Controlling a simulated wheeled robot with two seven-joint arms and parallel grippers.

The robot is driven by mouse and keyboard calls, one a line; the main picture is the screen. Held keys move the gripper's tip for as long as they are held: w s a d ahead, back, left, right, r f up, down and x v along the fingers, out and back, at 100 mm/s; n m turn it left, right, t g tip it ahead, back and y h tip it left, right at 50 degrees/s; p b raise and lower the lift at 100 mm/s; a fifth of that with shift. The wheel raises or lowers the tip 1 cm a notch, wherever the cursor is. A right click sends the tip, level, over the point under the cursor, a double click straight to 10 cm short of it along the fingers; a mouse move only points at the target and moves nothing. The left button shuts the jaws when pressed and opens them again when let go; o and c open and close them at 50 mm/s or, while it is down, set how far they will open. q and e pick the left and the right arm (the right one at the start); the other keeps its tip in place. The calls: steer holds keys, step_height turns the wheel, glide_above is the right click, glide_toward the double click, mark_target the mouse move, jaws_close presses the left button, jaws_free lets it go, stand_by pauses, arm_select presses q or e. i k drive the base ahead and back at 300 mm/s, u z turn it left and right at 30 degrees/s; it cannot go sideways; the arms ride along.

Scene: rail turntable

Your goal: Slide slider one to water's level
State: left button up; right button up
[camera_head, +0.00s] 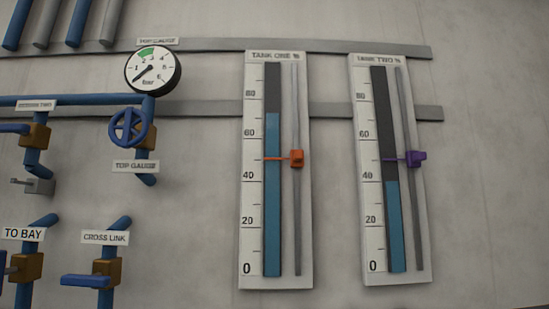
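The tank one gauge (254,285) is a tall white panel with a scale and a dark column. Its blue water (272,200) reaches about 70, between the 60 mark and the 80 mark. Slider one, an orange block (296,158), sits on a thin vertical grey rail (297,220) right of the column. Neither of my grippers is in view.
The tank two gauge (400,279) stands to the right, with a purple slider (416,158) above its blue water (394,230). Blue pipes, a blue handwheel (127,127), brass valves and a round dial gauge (152,70) are on the left. The wall right of tank two is bare.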

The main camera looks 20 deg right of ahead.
mark_target(296, 158)
steer(key=k, duration=1.3)
steer(key=u, duration=0.7)
steer(key=i, duration=1.45)
steer(key=z, duration=0.85)
